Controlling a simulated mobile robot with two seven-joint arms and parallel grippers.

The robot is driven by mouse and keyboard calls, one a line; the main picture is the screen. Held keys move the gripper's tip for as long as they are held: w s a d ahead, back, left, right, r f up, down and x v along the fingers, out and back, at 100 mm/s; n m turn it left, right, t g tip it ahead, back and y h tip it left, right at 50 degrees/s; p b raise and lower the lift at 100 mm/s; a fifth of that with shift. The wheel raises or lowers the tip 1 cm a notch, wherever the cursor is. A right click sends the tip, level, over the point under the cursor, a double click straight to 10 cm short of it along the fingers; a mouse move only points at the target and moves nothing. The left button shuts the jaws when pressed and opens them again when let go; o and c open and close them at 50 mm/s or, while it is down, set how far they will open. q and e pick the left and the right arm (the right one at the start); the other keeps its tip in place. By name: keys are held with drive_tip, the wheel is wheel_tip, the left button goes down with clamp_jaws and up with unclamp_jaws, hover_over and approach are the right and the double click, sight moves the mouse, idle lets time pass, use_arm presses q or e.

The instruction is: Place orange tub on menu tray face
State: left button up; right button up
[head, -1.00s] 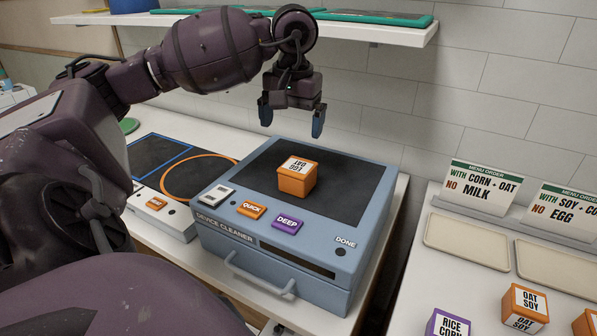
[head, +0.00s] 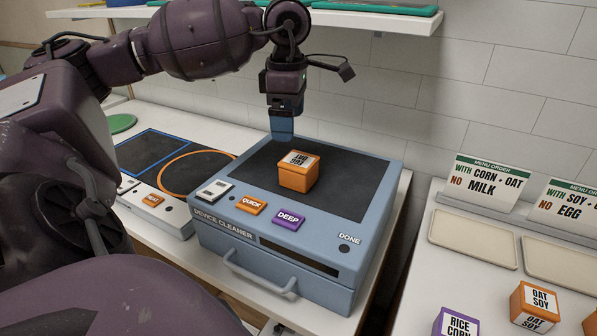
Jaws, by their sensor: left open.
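An orange tub (head: 298,173) with a white label, its print upside down to me, sits on the black pad of the blue device cleaner (head: 325,265). My left gripper (head: 282,133) points down above the pad's back edge, behind and slightly left of the tub in the picture. It is open and empty, its fingers seen nearly edge-on. Another orange tub, marked OAT SOY (head: 534,306), stands on the right counter. Two beige trays stand there: one (head: 472,239) before the CORN OAT, NO MILK card, the other (head: 560,264) before the SOY, NO EGG card. My right gripper is out of view.
A purple RICE CORN tub (head: 455,323) stands at the bottom right, and another orange tub (head: 592,322) is cut off at the edge. A white shelf (head: 370,20) overhangs behind. A gap separates the cleaner's counter from the right counter. Both trays look empty.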

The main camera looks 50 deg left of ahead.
sight(299, 160)
use_arm(q)
drive_tip(key=n, duration=0.3)
drive_tip(key=shift+f+n, duration=0.1)
drive_tip(key=shift+n, duration=0.3)
drive_tip(key=n, duration=0.5)
drive_tip(key=shift+h, duration=0.3)
drive_tip(key=n, duration=0.7)
drive_tip(key=shift+d+f, duration=0.1)
drive_tip(key=shift+d, duration=0.1)
drive_tip(key=n, duration=0.3)
drive_tip(key=shift+d+n, duration=0.1)
drive_tip(key=shift+n, duration=0.2)
drive_tip(key=n, duration=0.5)
drive_tip(key=shift+d+h, duration=0.15)
drive_tip(key=shift+h, duration=0.25)
drive_tip(key=n, duration=0.3)
drive_tip(key=shift+d, duration=0.1)
drive_tip(key=n, duration=0.4)
drive_tip(key=shift+w+n, duration=0.1)
drive_tip(key=shift+n, duration=0.2)
drive_tip(key=shift+d+f, duration=0.15)
drive_tip(key=shift+f, duration=0.3)
drive_tip(key=f, duration=0.6)
drive_tip(key=d+f, duration=0.1)
drive_tip(key=f, duration=0.3)
drive_tip(key=shift+w, duration=0.2)
drive_tip(key=shift+r, duration=0.1)
drive_tip(key=c, duration=1.2)
